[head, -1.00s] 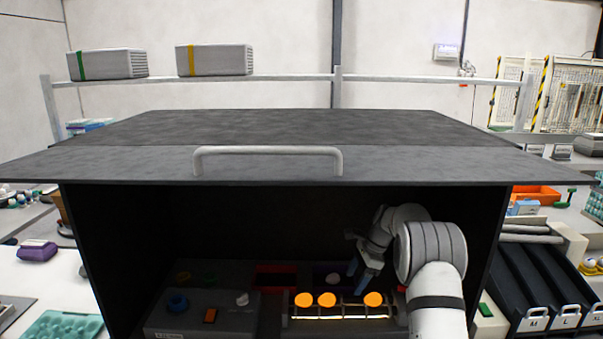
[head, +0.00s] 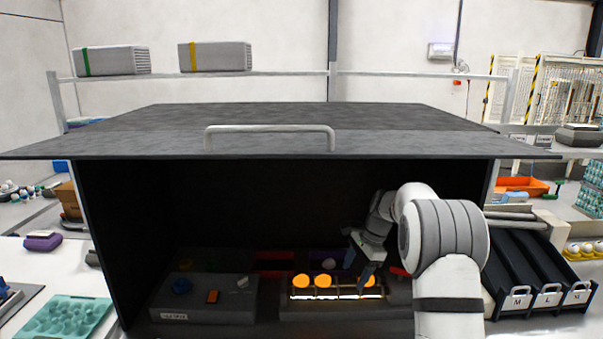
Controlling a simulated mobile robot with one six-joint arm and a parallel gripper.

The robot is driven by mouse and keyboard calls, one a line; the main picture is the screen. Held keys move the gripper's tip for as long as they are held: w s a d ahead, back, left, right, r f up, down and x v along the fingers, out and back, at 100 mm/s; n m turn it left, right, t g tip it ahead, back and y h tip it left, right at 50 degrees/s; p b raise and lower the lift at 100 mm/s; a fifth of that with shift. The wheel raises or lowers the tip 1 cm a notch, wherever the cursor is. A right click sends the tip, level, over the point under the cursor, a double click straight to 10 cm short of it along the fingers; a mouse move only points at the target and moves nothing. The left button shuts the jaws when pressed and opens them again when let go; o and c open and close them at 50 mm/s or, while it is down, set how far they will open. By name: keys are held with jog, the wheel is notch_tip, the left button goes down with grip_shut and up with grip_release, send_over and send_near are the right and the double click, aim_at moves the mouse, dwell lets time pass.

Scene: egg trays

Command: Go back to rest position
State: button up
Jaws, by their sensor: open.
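My gripper (head: 357,270) is inside the dark open-fronted booth (head: 230,215), fingers pointing down and apart. It is just above the right part of a lit rack (head: 345,290). Three eggs glow orange there: the left egg (head: 301,281), the middle egg (head: 322,281) and the right egg (head: 370,282), which a finger partly covers. I see nothing held between the fingers, though the view is small and dark. A pale egg (head: 329,264) lies behind the rack by a dark purple tray.
The booth's lid (head: 300,143) with its handle (head: 270,130) overhangs the opening. A control box (head: 205,300) with knobs stands left of the rack. Labelled chutes (head: 530,280) stand outside at right. A teal egg tray (head: 65,317) lies at lower left.

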jog(key=s+r+n+h+b, duration=0.1)
jog(key=s+r+n+b, duration=0.3)
jog(key=s, duration=0.5)
jog(key=s+f+n+t+h+b, duration=0.1)
jog(key=s+n, duration=0.4)
jog(key=s, duration=0.9)
jog(key=s+f+n+t+h+b, duration=0.1)
jog(key=s+n, duration=0.4)
jog(key=s, duration=0.9)
jog(key=shift+s+d+f+t+h+b, duration=0.15)
jog(key=shift+s+f+t+h+b, duration=0.15)
jog(key=shift+f+t+b, duration=0.65)
jog(key=shift+r+g, duration=0.2)
jog(key=shift+g, duration=0.05)
jog(key=shift+c, duration=0.2)
